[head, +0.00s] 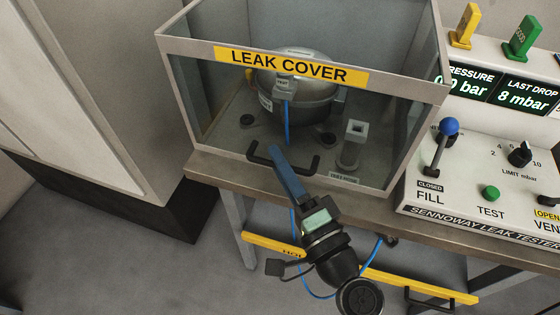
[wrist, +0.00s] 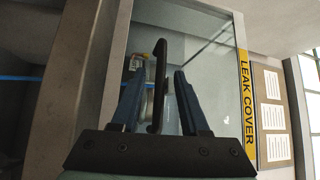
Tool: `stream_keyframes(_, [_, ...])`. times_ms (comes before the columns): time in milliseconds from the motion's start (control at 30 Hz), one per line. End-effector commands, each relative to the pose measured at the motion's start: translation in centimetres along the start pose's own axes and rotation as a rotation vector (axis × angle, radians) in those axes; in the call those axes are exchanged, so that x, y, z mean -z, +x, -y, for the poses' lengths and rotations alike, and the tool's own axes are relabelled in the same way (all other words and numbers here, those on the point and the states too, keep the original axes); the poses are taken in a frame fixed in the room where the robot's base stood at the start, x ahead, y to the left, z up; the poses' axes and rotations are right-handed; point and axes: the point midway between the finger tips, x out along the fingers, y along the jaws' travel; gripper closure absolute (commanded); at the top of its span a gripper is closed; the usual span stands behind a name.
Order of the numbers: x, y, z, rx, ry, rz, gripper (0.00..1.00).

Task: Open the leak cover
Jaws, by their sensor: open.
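The leak cover (head: 172,45) is a clear box with a grey frame and a yellow label, sitting down on the bench. Its black bar handle (head: 312,165) is on the lower front edge. My gripper (head: 277,152) is at the left part of this handle, coming from the front. In the wrist view, the handle (wrist: 158,70) stands between the two blue fingers of my gripper (wrist: 158,78). The fingers are open, with a gap on either side of the bar. The fingers hide part of the handle in the head view.
Inside the cover is a grey compressor (head: 300,98) with a blue hose, beside a small grey post (head: 352,145). The leak tester panel (head: 470,205) with a blue-knobbed lever stands close on the right. A yellow bar (head: 420,286) runs below the bench.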

Motion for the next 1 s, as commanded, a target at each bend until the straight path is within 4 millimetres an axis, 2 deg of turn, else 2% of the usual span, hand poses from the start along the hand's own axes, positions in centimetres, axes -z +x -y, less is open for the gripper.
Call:
stream_keyframes(300, [-0.01,0.28,-0.01,0.0,0.0,0.0,0.55])
stream_keyframes(500, [-0.01,0.26,-0.01,0.0,0.0,0.0,0.91])
stream_keyframes(567, [-0.01,0.26,-0.01,0.0,0.0,0.0,1.0])
stream_keyframes(1000, [-0.01,0.24,-0.01,0.0,0.0,0.0,1.0])
